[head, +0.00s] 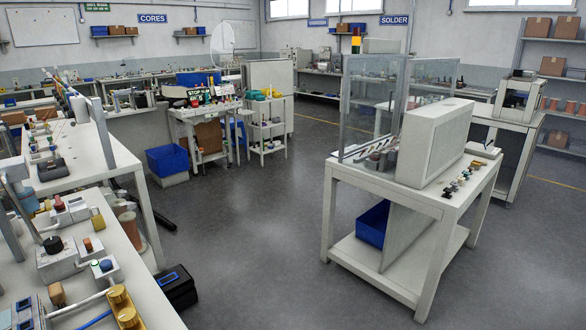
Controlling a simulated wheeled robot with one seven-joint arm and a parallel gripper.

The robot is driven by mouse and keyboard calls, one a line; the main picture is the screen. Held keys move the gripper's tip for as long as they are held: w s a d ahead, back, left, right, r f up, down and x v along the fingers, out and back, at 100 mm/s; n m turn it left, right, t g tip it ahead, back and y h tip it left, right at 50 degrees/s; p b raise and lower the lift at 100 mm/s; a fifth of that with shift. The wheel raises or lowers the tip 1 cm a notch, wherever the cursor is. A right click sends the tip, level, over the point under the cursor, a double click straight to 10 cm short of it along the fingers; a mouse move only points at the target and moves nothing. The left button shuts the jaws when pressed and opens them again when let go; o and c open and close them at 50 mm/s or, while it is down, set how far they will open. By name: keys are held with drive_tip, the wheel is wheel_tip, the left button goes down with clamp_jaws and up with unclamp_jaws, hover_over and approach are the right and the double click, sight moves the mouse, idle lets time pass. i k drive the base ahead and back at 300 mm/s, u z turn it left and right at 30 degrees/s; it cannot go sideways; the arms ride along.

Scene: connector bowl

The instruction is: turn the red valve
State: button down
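I cannot make out a clear red valve in the head view. A small orange-red knob (88,245) stands on a grey-white block on the left bench, close to a black knob (53,244). Several small knobs or fittings (460,184) in dark, red and gold tones sit along the edge of the white table at right; they are too small to tell apart. My gripper is not in view.
The left bench (135,262) runs along the left edge, crowded with fittings. A white table (384,199) with clear panels stands at right. A black box (177,286) and a blue bin (167,160) are beside the benches. The grey floor (255,235) between is clear.

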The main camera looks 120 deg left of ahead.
sight(60, 204)
drive_tip(key=u, duration=0.8)
drive_tip(key=i, duration=0.75)
drive_tip(key=u, duration=1.8)
drive_tip(key=i, duration=1.3)
drive_tip(key=u, duration=1.3)
drive_tip(key=i, duration=1.3)
drive_tip(key=u, duration=1.8)
drive_tip(key=i, duration=0.8)
drive_tip(key=u, duration=0.55)
drive_tip(key=i, duration=0.75)
drive_tip(key=z, duration=0.75)
drive_tip(key=i, duration=1.35)
drive_tip(key=u, duration=0.9)
drive_tip(key=i, duration=0.65)
drive_tip(key=u, duration=0.45)
